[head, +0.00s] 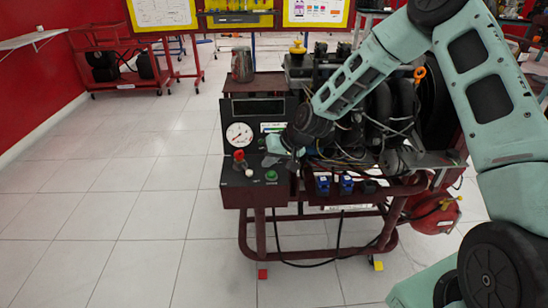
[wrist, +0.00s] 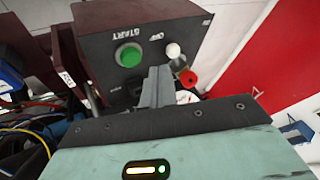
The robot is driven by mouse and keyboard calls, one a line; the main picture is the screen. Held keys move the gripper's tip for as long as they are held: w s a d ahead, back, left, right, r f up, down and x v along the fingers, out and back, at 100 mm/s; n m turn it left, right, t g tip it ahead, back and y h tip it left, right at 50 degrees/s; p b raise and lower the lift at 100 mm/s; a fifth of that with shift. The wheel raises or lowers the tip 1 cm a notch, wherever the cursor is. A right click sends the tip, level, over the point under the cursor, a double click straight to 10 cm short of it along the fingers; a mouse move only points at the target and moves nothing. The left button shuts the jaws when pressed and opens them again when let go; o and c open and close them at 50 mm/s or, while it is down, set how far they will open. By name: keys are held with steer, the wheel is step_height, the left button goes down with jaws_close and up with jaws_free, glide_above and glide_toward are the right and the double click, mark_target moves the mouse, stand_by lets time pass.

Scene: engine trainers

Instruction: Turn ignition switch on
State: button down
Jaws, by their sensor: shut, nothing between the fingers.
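The dark control panel (head: 232,196) is at the front left of the engine stand. It carries a green button (head: 271,175), a white knob (head: 249,172) and a red-topped switch (head: 239,155). In the wrist view the green button (wrist: 129,55) is marked START, and the white knob (wrist: 173,50) sits beside a label that seems to read OFF. The red-topped switch (wrist: 187,77) is just right of my fingers. I cannot tell which control is the ignition switch. My gripper (wrist: 158,72) is shut and empty, its tips over the panel; it also shows in the head view (head: 272,147).
A round white gauge (head: 239,134) is on the panel's upper face. Engine wiring and hoses (head: 350,145) lie close to the right of my gripper. A metal can (head: 242,65) stands behind the panel. The tiled floor (head: 130,215) at left is clear.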

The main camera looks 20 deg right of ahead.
mark_target(249, 176)
steer(key=x, duration=0.5)
steer(key=shift+s+a+m, duration=0.25)
steer(key=shift+a+m, duration=0.15)
steer(key=shift+m, duration=0.2)
stand_by(0.6)
steer(key=shift+s+a+r+m+t+h+p, duration=0.1)
steer(key=shift+s+a+m+t+h+p, duration=0.1)
steer(key=shift+a+m+t+h+p, duration=0.3)
steer(key=shift+s+a+m+t+h+p, duration=0.1)
steer(key=shift+s+a+m+h+p, duration=0.1)
steer(key=shift+a+m+h, duration=0.45)
steer(key=shift+a+m+t+h+p, duration=0.3)
steer(key=shift+a+m+h+p, duration=0.75)
steer(key=shift+a+m+p, duration=0.8)
steer(key=shift+w+a+m, duration=0.25)
steer(key=shift+a+m, duration=0.05)
steer(key=shift+a, duration=0.45)
steer(key=shift+w+a+p, duration=0.25)
steer(key=shift+a+p, duration=0.1)
steer(key=shift+a, duration=0.15)
steer(key=shift+w+a, duration=0.15)
steer(key=shift+a, duration=0.25)
